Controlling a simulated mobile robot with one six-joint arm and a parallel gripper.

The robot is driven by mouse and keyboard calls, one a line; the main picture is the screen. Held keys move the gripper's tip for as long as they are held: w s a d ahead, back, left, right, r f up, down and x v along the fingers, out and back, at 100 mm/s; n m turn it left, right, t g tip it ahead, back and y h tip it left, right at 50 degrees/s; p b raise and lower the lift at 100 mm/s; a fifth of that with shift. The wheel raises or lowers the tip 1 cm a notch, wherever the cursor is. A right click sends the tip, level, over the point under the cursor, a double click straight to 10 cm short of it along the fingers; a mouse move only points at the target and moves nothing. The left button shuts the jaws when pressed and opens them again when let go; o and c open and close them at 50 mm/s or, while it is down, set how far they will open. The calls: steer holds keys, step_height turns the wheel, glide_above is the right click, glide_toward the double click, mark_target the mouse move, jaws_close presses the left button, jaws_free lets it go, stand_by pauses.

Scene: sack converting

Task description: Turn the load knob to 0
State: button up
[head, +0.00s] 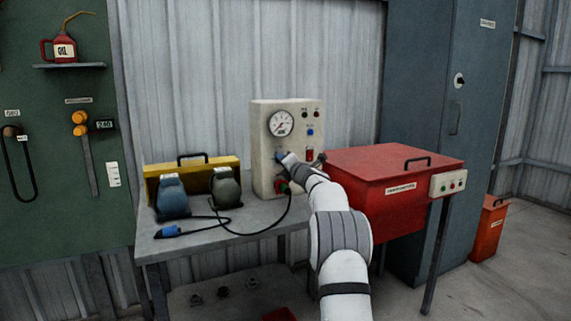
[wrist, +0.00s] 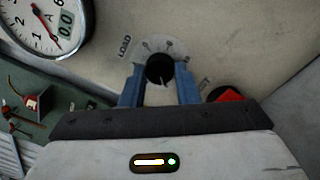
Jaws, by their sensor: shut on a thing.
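The load knob (wrist: 159,67) is a round black knob on the cream panel, beside the word LOAD, in the wrist view. A pale scale plate with small marks shows around its upper side. A light line on the knob's lower part is partly visible; I cannot tell which mark it matches. My gripper (wrist: 160,76) has its two blue fingers on either side of the knob, shut on it. In the head view my gripper (head: 281,157) reaches the cream control box (head: 262,112) below its gauge and hides the knob.
The gauge (wrist: 40,22) has a red needle and a display reading 0.0. A red control (wrist: 229,95) sits close right of the fingers. A red lidded box (head: 385,165) stands right of the panel. A black cable (head: 270,228) lies on the bench.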

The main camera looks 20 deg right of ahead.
steer(key=o, duration=1)
steer(key=shift+s+d+f+b, duration=0.15)
steer(key=shift+s+b, duration=0.15)
steer(key=shift+s, duration=1.65)
steer(key=shift+s+d+f+b, duration=0.1)
steer(key=shift+s+b, duration=0.15)
steer(key=shift+s, duration=1.65)
